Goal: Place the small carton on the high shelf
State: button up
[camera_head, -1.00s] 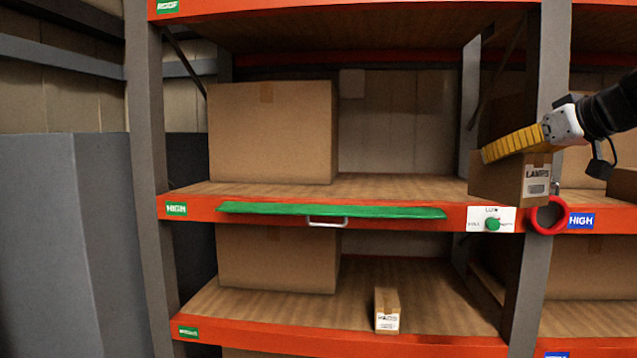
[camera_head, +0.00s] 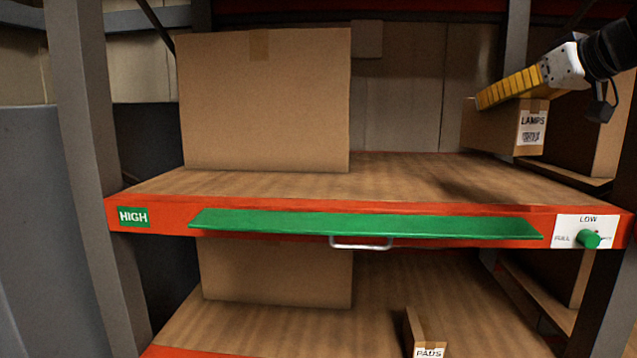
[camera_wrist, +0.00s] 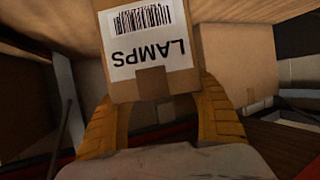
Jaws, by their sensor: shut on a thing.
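My gripper (camera_head: 488,98), with yellow fingers, is shut on a small brown carton (camera_head: 491,125) with a white LAMPS label. In the wrist view the carton (camera_wrist: 152,84) sits between the two fingers, its label facing the camera upside down. In the head view it is held roughly level above the right part of the high shelf (camera_head: 400,180). A dark shadow lies on the boards below it, and a gap shows between. The shelf has an orange front edge with a green HIGH tag (camera_head: 134,216).
A large box (camera_head: 265,100) fills the shelf's left. A green flap (camera_head: 365,224) with a handle (camera_head: 361,243) runs along the front. A LOW sign (camera_head: 586,230) with a green knob is at the right. A PADS carton (camera_head: 429,338) stands on the lower shelf. The middle boards are clear.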

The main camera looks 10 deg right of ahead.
jog(key=shift+a, duration=0.1)
jog(key=shift+w+a+f+p, duration=0.25)
jog(key=shift+w+a+f, duration=1.1)
jog(key=shift+f, duration=0.45)
jog(key=shift+w+a+f+p, duration=0.25)
jog(key=shift+w+a+f, duration=1.05)
jog(key=shift+f, duration=0.45)
jog(key=shift+w+a+f+p, duration=0.25)
jog(key=shift+w+a+f, duration=1.05)
jog(key=shift+f, duration=0.5)
jog(key=shift+w+d+f, duration=0.1)
jog(key=shift+f, duration=0.05)
jog(key=o, duration=1.4)
